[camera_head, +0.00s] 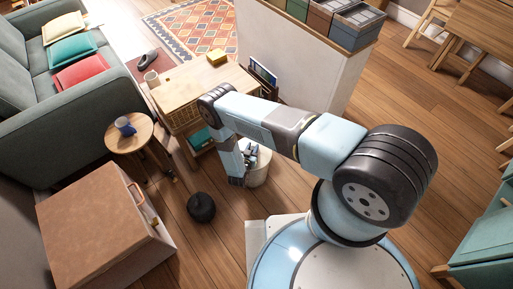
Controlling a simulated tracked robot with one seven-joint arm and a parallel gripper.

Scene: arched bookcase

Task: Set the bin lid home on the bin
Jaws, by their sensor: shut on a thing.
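A pale round bin (260,173) stands on the floor near the middle of the camera_head view, partly hidden behind my arm. My gripper (239,181) points down at the left side of the bin. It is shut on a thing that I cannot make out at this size. I cannot tell whether my gripper touches the bin. A dark round thing with a small bump on top (201,207) sits on the floor, left of and nearer than the bin, apart from my gripper. I cannot tell whether it is the bin lid, and no other lid shows clearly.
A wooden table (190,84) stands behind the bin, beside a white partition (300,62). A round side table (128,138) with a blue mug (125,127) and a brown box (95,228) are at the left. Wooden floor is clear around the dark thing.

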